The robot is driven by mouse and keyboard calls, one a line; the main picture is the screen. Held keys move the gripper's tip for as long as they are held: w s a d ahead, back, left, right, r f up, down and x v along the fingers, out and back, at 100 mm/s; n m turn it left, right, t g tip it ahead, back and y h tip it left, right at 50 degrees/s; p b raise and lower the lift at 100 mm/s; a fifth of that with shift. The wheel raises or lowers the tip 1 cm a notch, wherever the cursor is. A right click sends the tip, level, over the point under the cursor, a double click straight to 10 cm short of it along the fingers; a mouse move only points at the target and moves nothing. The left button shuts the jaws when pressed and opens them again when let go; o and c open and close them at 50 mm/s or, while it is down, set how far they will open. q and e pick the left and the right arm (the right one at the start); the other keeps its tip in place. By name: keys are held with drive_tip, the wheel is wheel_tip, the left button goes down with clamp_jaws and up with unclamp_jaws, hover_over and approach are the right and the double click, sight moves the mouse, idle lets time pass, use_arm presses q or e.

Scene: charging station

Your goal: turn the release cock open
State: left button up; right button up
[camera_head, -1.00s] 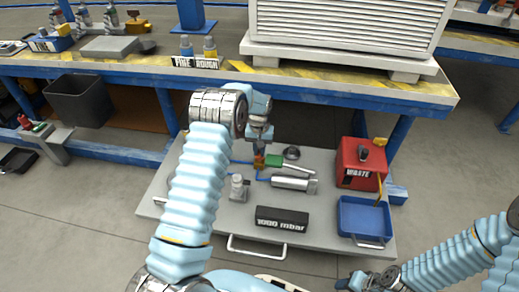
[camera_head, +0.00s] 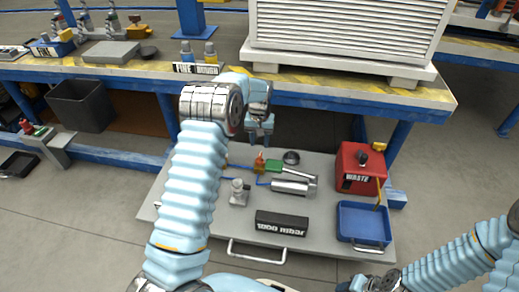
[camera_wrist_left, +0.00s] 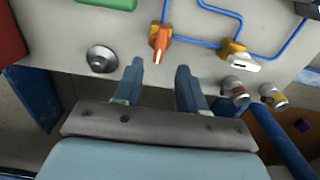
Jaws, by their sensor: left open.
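A small orange cock (camera_head: 259,162) stands on the grey panel (camera_head: 205,222) with a blue tube at it. It also shows in the left wrist view (camera_wrist_left: 160,38), its pale tip towards me. A second, yellow cock (camera_wrist_left: 234,50) with a white lever sits on the tubing there. I cannot tell for sure which is the release cock; the orange one is nearest. My left gripper (camera_head: 260,136) is open and empty just beyond the orange cock, apart from it. In the wrist view its fingertips (camera_wrist_left: 158,68) point at it. My right gripper (camera_head: 366,284) is low at the right, jaws unclear.
The workbench edge (camera_head: 330,92) is close behind my left gripper.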

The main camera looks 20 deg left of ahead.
use_arm(q)
wheel_tip(320, 180, up, 6)
drive_tip(key=shift+r+p, duration=0.2)
drive_tip(key=shift+p, duration=0.15)
drive_tip(key=shift+r, duration=0.1)
